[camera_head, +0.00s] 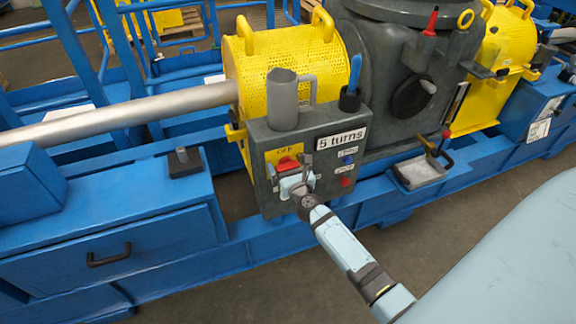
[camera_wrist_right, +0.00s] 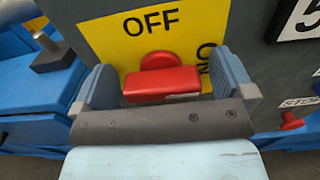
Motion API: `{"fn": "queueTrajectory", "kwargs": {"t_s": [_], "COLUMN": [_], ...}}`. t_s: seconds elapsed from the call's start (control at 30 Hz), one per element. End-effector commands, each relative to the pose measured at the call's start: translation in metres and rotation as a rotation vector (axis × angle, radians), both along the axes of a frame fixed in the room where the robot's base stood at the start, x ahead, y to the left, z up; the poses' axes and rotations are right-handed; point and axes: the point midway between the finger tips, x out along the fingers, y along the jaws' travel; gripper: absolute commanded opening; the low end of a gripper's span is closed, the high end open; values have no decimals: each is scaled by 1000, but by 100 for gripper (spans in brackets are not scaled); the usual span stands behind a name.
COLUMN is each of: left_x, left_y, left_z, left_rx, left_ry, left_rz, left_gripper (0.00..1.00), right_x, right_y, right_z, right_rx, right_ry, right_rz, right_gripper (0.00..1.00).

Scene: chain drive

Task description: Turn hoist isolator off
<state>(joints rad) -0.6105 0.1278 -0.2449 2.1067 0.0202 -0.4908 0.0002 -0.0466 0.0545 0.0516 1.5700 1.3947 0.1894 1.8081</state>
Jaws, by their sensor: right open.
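The hoist isolator is a red handle (camera_wrist_right: 160,84) on a yellow plate (camera_wrist_right: 130,62), on the front of a dark grey control box (camera_head: 325,200). In the right wrist view the handle lies horizontal, with OFF printed above it and another label at its right, partly hidden by a finger. In the head view the red handle (camera_head: 288,164) shows just above my right gripper (camera_head: 294,184). My right gripper (camera_wrist_right: 163,76) is open, with one blue finger on each side of the handle and a gap visible at each side. My left gripper is not in view.
A grey mug-like object (camera_head: 284,100) and a blue-handled tool (camera_head: 351,95) stand on the box. Blue machine frame surrounds it.

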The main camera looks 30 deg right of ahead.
Motion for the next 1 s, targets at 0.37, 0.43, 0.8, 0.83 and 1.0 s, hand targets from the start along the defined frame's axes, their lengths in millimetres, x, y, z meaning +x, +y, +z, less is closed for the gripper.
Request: {"fn": "queueTrajectory", "kwargs": {"t_s": [0.37,0.43,0.8,0.83,1.0], "left_x": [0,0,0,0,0], "left_y": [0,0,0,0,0], "left_z": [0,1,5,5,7], "left_rx": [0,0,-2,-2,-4], "left_ry": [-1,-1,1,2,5], "left_rz": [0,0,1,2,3], "left_gripper": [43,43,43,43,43], "right_x": [0,0,0,0,0], "right_y": [0,0,2,2,3], "right_z": [0,0,1,1,1], "right_rx": [-1,-5,-150,-171,-317], "right_ry": [0,1,36,41,77], "right_rz": [0,0,0,0,0], "right_gripper": [53,53,53,53,53]}}
